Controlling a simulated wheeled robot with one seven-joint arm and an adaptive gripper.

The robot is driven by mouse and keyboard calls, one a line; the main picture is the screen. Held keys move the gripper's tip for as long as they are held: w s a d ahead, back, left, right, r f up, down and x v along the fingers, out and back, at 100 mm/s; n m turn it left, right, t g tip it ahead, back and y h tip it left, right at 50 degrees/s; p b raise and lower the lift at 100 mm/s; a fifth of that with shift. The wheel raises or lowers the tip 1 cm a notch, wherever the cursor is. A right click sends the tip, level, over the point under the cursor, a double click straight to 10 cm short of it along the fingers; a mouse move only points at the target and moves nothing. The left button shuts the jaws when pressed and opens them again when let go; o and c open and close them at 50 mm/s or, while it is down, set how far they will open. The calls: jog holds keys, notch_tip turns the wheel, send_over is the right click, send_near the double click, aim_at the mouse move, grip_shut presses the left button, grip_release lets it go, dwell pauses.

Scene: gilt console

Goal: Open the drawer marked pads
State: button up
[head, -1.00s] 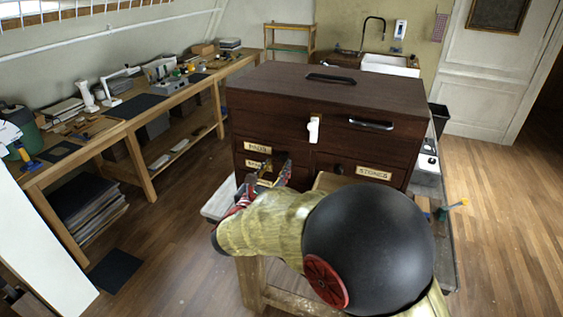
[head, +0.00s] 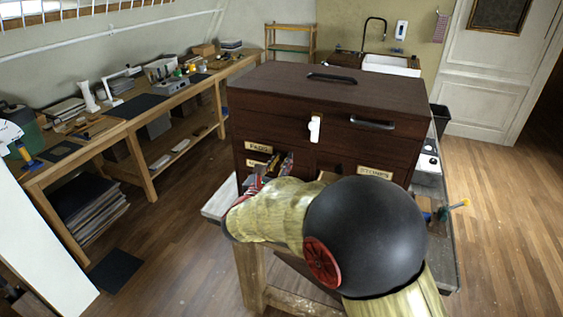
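The dark wooden chest (head: 320,98) stands on a bench, with its drawer fronts facing me. The drawer labelled PADS (head: 258,147) is at the upper left of the front and looks closed. Another label (head: 257,163) sits just below it, partly hidden by my gripper and hard to read. My gripper (head: 278,163) is at the left part of the front, close below and right of the PADS label. Its fingertips are small and partly hidden; I cannot tell whether they touch a knob or are open. My arm covers the lower front.
The drawer labelled STONES (head: 374,173) is at the right, partly behind my arm. A white latch (head: 314,129) and a dark handle (head: 373,125) are above. A workbench (head: 135,125) with tools runs along the left wall. The floor at right (head: 505,220) is clear.

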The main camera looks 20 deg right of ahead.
grip_shut()
jog(key=shift+s+a, duration=0.1)
dwell(0.4)
jog(key=p+v, duration=0.3)
jog(key=v, duration=1.6)
jog(key=shift+s, duration=0.15)
jog(key=shift+a, duration=0.1)
jog(key=o, duration=0.6)
grip_release()
jog(key=shift+a, duration=0.1)
jog(key=v, duration=1.2)
